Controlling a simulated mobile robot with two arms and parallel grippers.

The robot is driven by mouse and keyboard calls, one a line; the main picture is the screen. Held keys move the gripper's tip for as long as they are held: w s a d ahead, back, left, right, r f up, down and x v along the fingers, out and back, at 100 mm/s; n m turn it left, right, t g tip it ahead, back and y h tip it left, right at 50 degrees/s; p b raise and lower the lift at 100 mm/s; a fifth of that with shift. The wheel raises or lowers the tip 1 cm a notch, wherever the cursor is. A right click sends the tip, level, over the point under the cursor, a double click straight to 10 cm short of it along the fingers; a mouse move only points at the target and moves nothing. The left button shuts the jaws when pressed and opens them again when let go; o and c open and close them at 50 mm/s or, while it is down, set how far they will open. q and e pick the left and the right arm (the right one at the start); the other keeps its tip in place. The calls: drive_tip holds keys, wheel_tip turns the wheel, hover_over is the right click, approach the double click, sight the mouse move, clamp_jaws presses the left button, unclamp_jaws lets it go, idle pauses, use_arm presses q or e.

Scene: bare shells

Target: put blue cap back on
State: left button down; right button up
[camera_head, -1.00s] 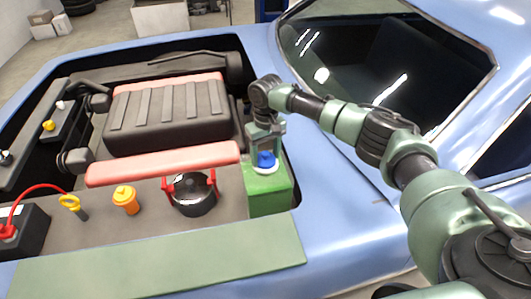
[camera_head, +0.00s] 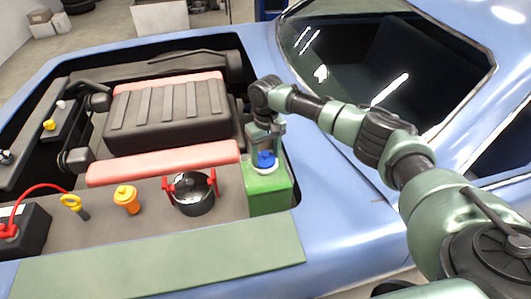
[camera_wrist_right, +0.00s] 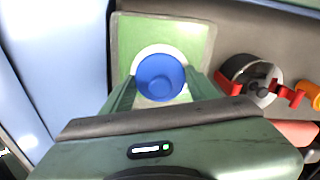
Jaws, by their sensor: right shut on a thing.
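The blue cap (camera_head: 265,159) sits at the white neck ring on top of the green reservoir (camera_head: 268,192), at the right end of the engine bay. In the right wrist view the round blue cap (camera_wrist_right: 160,76) lies inside the white ring, with a green finger on each side. My right gripper (camera_head: 266,148) points down over the reservoir and is shut on the blue cap. Whether the cap is fully seated on the neck cannot be told. My left gripper is not in view.
A black cap with red handles (camera_head: 191,191) stands just left of the reservoir. Further left are an orange cap (camera_head: 126,197), a yellow dipstick ring (camera_head: 70,201) and a black battery (camera_head: 28,229). A green mat (camera_head: 160,262) covers the front edge. The blue bodywork (camera_head: 335,215) borders on the right.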

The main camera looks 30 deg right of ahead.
drive_tip(key=shift+f+p, duration=0.15)
drive_tip(key=shift+p, duration=0.55)
idle(1.2)
drive_tip(key=o, duration=1.4)
drive_tip(key=shift+o, duration=0.4)
drive_tip(key=shift+o, duration=1.4)
drive_tip(key=shift+r+p, duration=0.4)
drive_tip(key=shift+r, duration=3.1)
